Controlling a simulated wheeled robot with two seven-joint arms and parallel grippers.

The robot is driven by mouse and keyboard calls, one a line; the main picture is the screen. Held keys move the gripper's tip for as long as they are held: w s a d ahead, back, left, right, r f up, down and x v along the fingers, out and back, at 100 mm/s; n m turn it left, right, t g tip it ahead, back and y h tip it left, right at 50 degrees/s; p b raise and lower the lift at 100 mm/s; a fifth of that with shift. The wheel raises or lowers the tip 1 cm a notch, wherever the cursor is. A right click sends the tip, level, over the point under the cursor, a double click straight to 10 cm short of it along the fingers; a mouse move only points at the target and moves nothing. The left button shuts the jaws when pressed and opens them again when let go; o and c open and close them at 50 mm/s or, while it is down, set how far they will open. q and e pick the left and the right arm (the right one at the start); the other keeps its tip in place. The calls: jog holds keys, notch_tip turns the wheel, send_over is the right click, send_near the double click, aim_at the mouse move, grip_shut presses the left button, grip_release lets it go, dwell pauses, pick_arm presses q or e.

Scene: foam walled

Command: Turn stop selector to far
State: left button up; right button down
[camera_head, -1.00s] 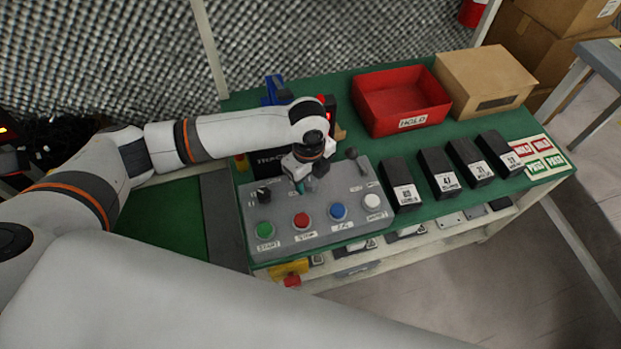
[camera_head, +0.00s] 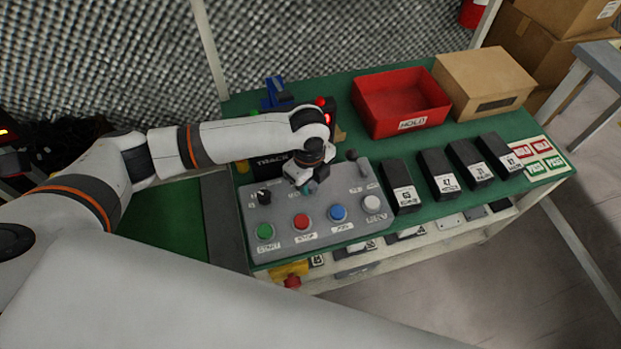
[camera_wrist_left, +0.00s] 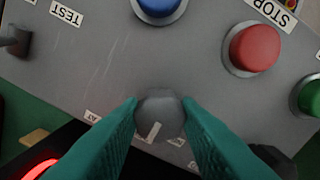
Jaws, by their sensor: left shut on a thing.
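The grey control panel (camera_head: 320,238) lies on the green bench. In the left wrist view, a grey selector knob (camera_wrist_left: 160,112) with a white pointer line sits between the teal fingers of my left gripper (camera_wrist_left: 160,120). The fingers are shut on its two sides. The pointer line aims at the bottom of that view, slightly left. Small labels lie by the knob, but I cannot read them fully. In the head view, my left gripper (camera_head: 308,187) reaches down onto the panel's upper middle and hides this knob. My right gripper is not in view.
The panel also bears a green button (camera_head: 265,232), red button (camera_head: 301,221), blue button (camera_head: 338,212), white button (camera_head: 372,202), a dark selector (camera_head: 264,197) and a lever (camera_head: 352,156). Several black boxes stand right. A red HOLD bin (camera_head: 400,98) stands behind.

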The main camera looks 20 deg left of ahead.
pick_arm(q)
jog(key=shift+r+p, duration=0.2)
jog(key=shift+p, duration=0.15)
jog(key=n+p, duration=1)
jog(key=p, duration=0.3)
jog(key=shift+d, duration=0.1)
jog(key=n+p, duration=0.2)
jog(key=n, duration=0.2)
jog(key=shift+p, duration=0.4)
jog(key=shift+w+f+n+p, duration=0.15)
jog(key=shift+n+p, duration=0.85)
jog(key=shift+n, duration=0.7)
jog(key=o, duration=1)
jog(key=shift+c, duration=0.2)
